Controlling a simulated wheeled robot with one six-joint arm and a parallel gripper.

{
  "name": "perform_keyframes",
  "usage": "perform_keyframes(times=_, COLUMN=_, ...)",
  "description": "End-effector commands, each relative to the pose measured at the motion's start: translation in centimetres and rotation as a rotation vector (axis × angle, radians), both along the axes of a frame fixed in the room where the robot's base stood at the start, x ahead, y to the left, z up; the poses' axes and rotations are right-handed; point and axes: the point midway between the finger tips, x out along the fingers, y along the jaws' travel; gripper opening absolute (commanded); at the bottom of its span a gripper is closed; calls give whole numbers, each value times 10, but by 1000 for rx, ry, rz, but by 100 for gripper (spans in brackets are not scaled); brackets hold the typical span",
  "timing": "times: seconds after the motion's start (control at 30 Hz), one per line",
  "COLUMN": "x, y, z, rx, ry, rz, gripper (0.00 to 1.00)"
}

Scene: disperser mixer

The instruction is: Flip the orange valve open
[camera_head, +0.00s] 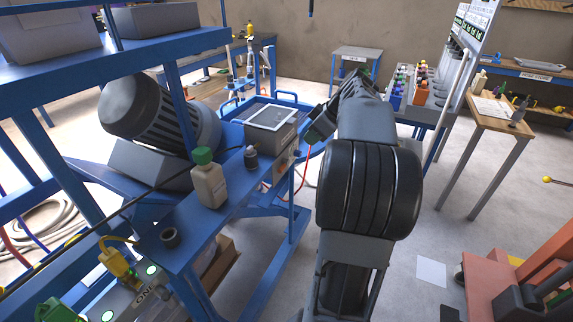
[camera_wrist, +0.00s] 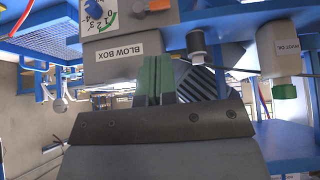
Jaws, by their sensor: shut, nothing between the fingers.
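The grey blow box (camera_head: 270,128) stands on the blue frame, its front panel turned toward my gripper. In the wrist view, which is upside down, the box (camera_wrist: 122,62) carries a dial panel with a blue knob (camera_wrist: 95,8). A small orange part, apparently the valve (camera_wrist: 159,5), is cut off at the top edge, so its position cannot be told. In the head view my gripper (camera_head: 318,132) is right of the box.
A red hose (camera_head: 304,168) hangs below my gripper.

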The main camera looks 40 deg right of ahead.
Motion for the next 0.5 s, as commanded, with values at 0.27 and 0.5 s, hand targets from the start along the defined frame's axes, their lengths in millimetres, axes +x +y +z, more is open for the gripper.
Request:
perform_keyframes(times=0.27, x=6, y=4, z=-10, rx=1, ry=2, rz=1, gripper=0)
perform_keyframes(times=0.5, x=26, y=15, z=-44, rx=3, ry=4, rz=3, gripper=0)
